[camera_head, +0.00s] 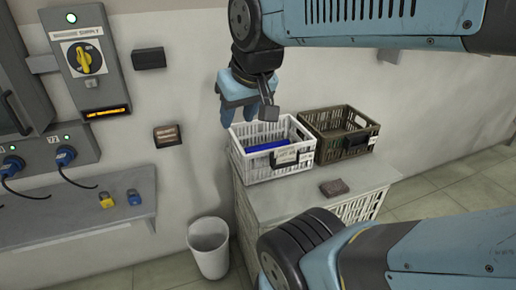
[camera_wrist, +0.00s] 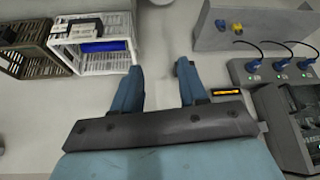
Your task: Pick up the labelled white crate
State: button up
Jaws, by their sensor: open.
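The white crate (camera_head: 262,171) is slatted and stands upright on the cabinet top. It has a pale label and a dark handle area on its front, and something blue (camera_head: 266,145) lies inside. In the wrist view the white crate (camera_wrist: 62,55) is at upper left, left of the fingers. My gripper (camera_head: 239,115) is open and empty, above and just behind the crate's left side in the head view. In the wrist view my gripper (camera_wrist: 159,72) has its fingers spread over bare floor or wall, with the crate beside the left finger. They do not appear to touch.
A brown crate (camera_head: 343,146) stands close beside the white one on the right. A small dark block (camera_head: 334,187) lies on the cabinet top (camera_head: 300,200). A white bin (camera_head: 208,252) stands on the floor. A wall shelf (camera_head: 60,222) and power panel (camera_head: 84,60) are at left.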

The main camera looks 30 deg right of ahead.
jog(key=w+d+f, duration=0.2)
jog(key=w, duration=0.6)
jog(key=m+g, duration=0.1)
jog(key=m, duration=0.1)
send_near(236, 141)
jog(key=shift+h, duration=0.4)
jog(key=shift+a+x, duration=0.2)
jog(key=shift+x, duration=5.85)
grip_shut()
